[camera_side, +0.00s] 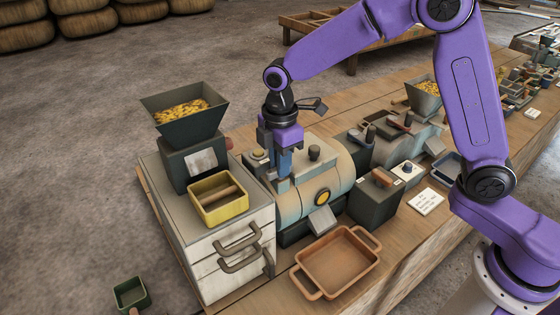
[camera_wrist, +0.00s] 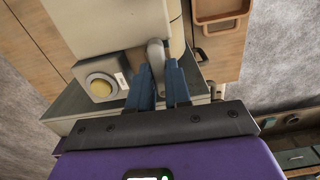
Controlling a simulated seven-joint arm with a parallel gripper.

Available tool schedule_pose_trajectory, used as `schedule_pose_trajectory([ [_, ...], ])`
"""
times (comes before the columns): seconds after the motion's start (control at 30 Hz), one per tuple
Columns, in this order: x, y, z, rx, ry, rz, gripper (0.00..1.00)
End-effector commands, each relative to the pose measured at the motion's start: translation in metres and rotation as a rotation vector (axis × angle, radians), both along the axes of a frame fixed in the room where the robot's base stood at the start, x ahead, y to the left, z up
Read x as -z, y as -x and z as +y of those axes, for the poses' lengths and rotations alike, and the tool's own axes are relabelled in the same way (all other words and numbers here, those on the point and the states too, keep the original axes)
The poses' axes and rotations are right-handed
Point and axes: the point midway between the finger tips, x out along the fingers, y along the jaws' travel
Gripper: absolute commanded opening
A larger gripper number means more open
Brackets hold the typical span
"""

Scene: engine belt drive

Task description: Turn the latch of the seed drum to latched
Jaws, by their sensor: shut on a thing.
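The seed drum (camera_side: 335,170) is a pale, rounded body with a yellow round piece on its front end. It stands in the middle of the bench in the side view, and its pale body (camera_wrist: 105,25) fills the top of the wrist view. The latch (camera_wrist: 155,52) shows in the wrist view as a grey, round-ended lever beside the drum. My gripper (camera_wrist: 161,72) is shut on the latch, with a blue finger on each side of it. In the side view my gripper (camera_side: 284,170) points down at the drum's left end and hides the latch. The latch's exact angle is hard to tell.
A hopper of yellow seeds (camera_side: 185,115) and a yellow tray (camera_side: 218,197) stand on the white cabinet at left. An empty orange-brown tray (camera_side: 337,262) lies in front of the drum. A dark box (camera_side: 376,200) stands at its right.

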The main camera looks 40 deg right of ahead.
Motion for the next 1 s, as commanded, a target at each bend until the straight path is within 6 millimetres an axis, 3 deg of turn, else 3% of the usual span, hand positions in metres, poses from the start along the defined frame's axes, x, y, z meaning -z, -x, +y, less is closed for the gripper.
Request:
schedule_pose_trajectory([
  [0.63,-0.0017,-0.0009,0.0010,-0.055,-0.004,-0.005,0.00],
  [0.67,-0.0017,-0.0009,0.0010,-0.055,-0.003,-0.005,0.21],
  [0.73,-0.0015,-0.0008,0.0010,-0.055,-0.003,-0.005,0.44],
  [1.0,-0.0008,-0.0003,0.0005,-0.052,-0.002,-0.002,0.44],
])
